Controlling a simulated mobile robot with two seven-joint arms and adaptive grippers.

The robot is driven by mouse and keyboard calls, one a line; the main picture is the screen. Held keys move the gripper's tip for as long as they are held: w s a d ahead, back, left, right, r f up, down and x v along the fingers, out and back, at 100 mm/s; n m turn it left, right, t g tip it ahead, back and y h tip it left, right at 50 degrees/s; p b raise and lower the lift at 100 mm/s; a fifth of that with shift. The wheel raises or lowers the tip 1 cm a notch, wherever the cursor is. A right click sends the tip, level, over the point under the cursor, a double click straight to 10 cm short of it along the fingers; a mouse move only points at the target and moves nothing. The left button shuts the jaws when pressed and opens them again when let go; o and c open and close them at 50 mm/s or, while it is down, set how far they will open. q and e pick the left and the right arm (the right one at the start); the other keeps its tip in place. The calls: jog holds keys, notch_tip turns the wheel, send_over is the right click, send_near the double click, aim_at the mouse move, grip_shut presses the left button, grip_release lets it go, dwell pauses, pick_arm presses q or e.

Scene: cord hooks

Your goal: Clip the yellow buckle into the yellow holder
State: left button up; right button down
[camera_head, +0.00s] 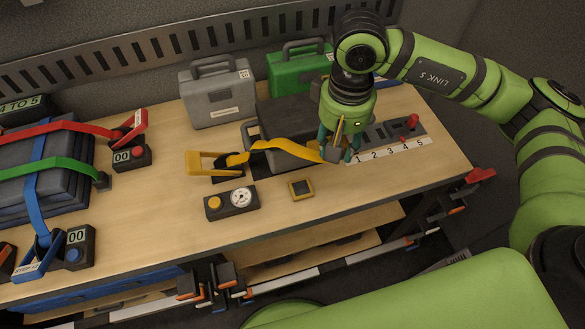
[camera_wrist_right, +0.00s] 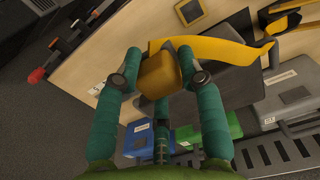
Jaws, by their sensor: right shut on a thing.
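My right gripper (camera_head: 337,154) is shut on the yellow buckle (camera_wrist_right: 159,76), a yellow block between its two fingertips in the right wrist view. The head view mostly hides the buckle behind the fingers. A yellow strap (camera_head: 287,145) runs left from the gripper, over a dark grey case, to a yellow ratchet lever (camera_head: 208,163). A small square dark block with a yellow rim (camera_head: 301,189), seemingly the yellow holder, lies on the table left of and nearer than the gripper. It also shows in the right wrist view (camera_wrist_right: 189,12). The buckle and holder are apart. My left gripper is not in view.
A box with a yellow button and gauge (camera_head: 232,202) stands left of the holder. Grey (camera_head: 217,92) and green (camera_head: 299,67) cases stand behind. Strapped cases (camera_head: 40,175) fill the left.

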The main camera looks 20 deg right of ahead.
jog(key=shift+w+d+f, duration=0.1)
jog(key=shift+d, duration=0.15)
jog(key=shift+w+a+f+m, duration=0.1)
jog(key=shift+a+m, duration=0.05)
jog(key=shift+m, duration=0.15)
jog(key=w+a+f+m+p, duration=0.3)
jog(key=f+m, duration=0.2)
jog(key=m, duration=0.3)
pick_arm(q)
jog(key=r, duration=0.2)
jog(key=r+p, duration=0.1)
jog(key=r, duration=0.1)
jog(key=shift+w+d+r, duration=0.1)
jog(key=shift+w+d, duration=0.05)
jog(key=shift+d, duration=0.1)
pick_arm(e)
jog(key=m, duration=0.9)
send_over(301, 187)
notch_tip(301, 187, down, 7)
jog(key=shift+r, duration=0.15)
jog(key=shift+s, duration=0.1)
pick_arm(q)
jog(key=shift+d+f+b, duration=0.15)
jog(key=shift+f+b, duration=1.7)
jog(key=shift+f, duration=0.1)
pick_arm(e)
jog(key=shift+f, duration=2.9)
